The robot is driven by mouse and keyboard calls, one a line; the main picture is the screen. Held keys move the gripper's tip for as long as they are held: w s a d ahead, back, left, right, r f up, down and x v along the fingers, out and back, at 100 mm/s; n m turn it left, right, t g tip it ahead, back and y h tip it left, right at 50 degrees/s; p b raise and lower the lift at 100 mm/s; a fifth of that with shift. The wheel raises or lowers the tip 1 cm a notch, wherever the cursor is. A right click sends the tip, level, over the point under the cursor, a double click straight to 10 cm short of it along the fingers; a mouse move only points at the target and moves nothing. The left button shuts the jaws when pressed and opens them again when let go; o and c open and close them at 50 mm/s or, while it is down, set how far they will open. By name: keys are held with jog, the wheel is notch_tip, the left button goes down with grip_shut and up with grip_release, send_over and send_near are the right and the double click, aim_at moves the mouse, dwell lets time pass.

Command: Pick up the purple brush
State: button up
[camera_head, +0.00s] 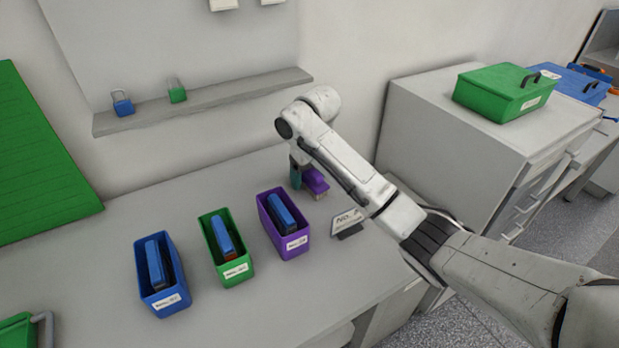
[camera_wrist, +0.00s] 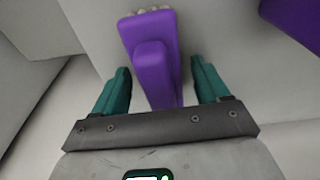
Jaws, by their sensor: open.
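The purple brush (camera_head: 315,182) stands on the grey worktop, to the right of the purple bin, partly hidden by my gripper in the head view. In the wrist view the purple brush (camera_wrist: 151,55) has its handle pointing toward my gripper and pale bristles at its far end. My gripper (camera_wrist: 160,80) is open, with one teal finger on each side of the brush handle. A gap shows between each finger and the handle. In the head view my gripper (camera_head: 297,172) is at the brush, pointing down, with one teal finger visible.
A purple bin (camera_head: 268,214), a green bin (camera_head: 207,240) and a blue bin (camera_head: 148,286) stand left of the brush, each holding a blue item. A small sign (camera_head: 347,224) stands to its right. A shelf (camera_head: 215,96) with two padlocks runs along the wall behind.

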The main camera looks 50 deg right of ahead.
jog(key=shift+f, duration=0.1)
jog(key=shift+c, duration=0.2)
jog(key=c, duration=1.1)
jog(key=shift+o, duration=0.2)
jog(key=shift+r, duration=0.2)
jog(key=shift+w+r, duration=0.1)
jog(key=shift+r, duration=0.55)
jog(key=s+a+r+p, duration=0.9)
jog(key=s+r+p, duration=0.1)
jog(key=r+p, duration=0.1)
jog(key=shift+s+a+r, duration=0.2)
jog(key=shift+a, duration=0.05)
